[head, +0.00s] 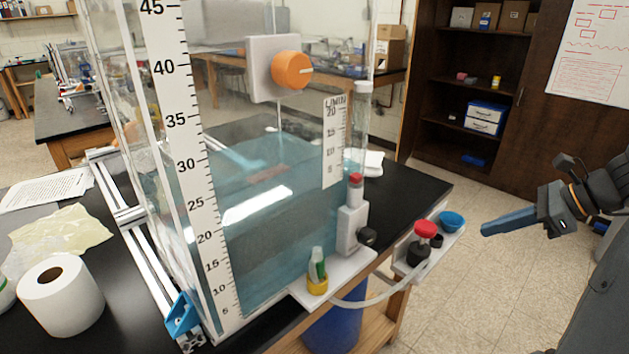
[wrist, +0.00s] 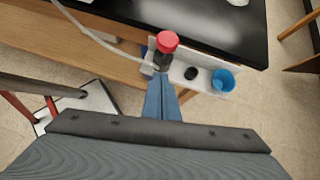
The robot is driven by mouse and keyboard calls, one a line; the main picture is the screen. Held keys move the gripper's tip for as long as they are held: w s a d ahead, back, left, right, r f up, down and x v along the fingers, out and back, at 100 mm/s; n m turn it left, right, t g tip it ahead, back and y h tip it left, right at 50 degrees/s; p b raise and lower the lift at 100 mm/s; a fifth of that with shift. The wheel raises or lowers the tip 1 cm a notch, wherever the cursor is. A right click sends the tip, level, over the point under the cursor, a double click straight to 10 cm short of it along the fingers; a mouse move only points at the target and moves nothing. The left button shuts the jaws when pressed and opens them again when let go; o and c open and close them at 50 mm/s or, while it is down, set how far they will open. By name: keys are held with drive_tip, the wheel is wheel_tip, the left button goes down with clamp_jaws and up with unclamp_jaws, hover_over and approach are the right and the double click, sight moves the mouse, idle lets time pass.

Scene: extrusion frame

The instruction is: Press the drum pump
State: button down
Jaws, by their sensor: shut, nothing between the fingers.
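The drum pump, a black body with a red cap (head: 425,229), stands on a small white shelf (head: 447,240) at the table's edge in the head view. In the wrist view the red cap (wrist: 167,41) shows just beyond my fingertips. My gripper (head: 484,229) is shut and empty, to the right of the pump and apart from it in the head view. Its blue fingers (wrist: 162,82) point toward the pump in the wrist view. A pale hose (head: 375,300) runs from the pump area toward the tank. The lower pump body is partly hidden by the fingers in the wrist view.
A blue cup (head: 452,221) and a small black knob (head: 437,241) sit beside the pump on the shelf. A large water tank (head: 270,215) with an orange knob (head: 291,70) stands on the black table (head: 410,190). The floor at right is clear.

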drive_tip(key=s+a+f+n+g+h, duration=0.1)
drive_tip(key=s+a+n+g+h, duration=0.1)
drive_tip(key=a+n, duration=1)
drive_tip(key=s+a+f+n+g+h, duration=0.2)
drive_tip(key=s+a+n+h, duration=0.2)
drive_tip(key=a+n, duration=0.8)
drive_tip(key=shift+s+a+f+n+g+h, duration=0.35)
drive_tip(key=shift+s+n, duration=0.2)
drive_tip(key=shift+n, duration=0.45)
